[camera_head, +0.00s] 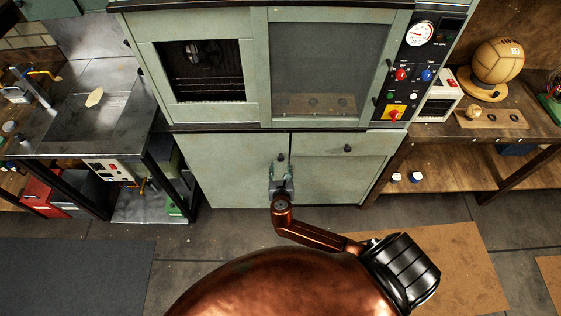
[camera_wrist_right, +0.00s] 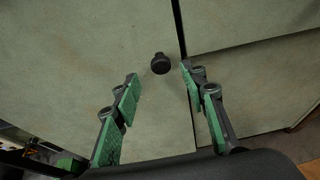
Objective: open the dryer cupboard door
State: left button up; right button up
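The dryer cupboard (camera_head: 225,185) is the pale green lower part of the dryer cabinet. Its left door is closed, with a round black knob (camera_head: 281,157) near its upper right edge. In the right wrist view the knob (camera_wrist_right: 160,63) sits between and slightly past the open fingertips. My right gripper (camera_head: 281,174) is in front of this door, just below the knob in the head view. Its green-padded fingers (camera_wrist_right: 160,74) are apart with nothing between them but the knob ahead; no contact shows. My left gripper is not in view.
A second black knob (camera_head: 347,148) is on the front right of the door seam. Above is the dryer with a glass window (camera_head: 325,55) and control panel (camera_head: 405,75). A metal bench (camera_head: 90,110) stands left, a wooden bench (camera_head: 480,128) right.

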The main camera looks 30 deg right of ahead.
aim_at(281, 159)
jog(key=b+x, duration=0.1)
jog(key=x, duration=0.3)
jog(key=shift+w+f, duration=0.15)
jog(key=shift+f, duration=0.05)
jog(key=shift+x, duration=0.85)
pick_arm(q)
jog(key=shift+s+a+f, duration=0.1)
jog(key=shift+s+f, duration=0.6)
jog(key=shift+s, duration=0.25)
pick_arm(e)
jog(key=c, duration=0.6)
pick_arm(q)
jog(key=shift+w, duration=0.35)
pick_arm(e)
grip_shut()
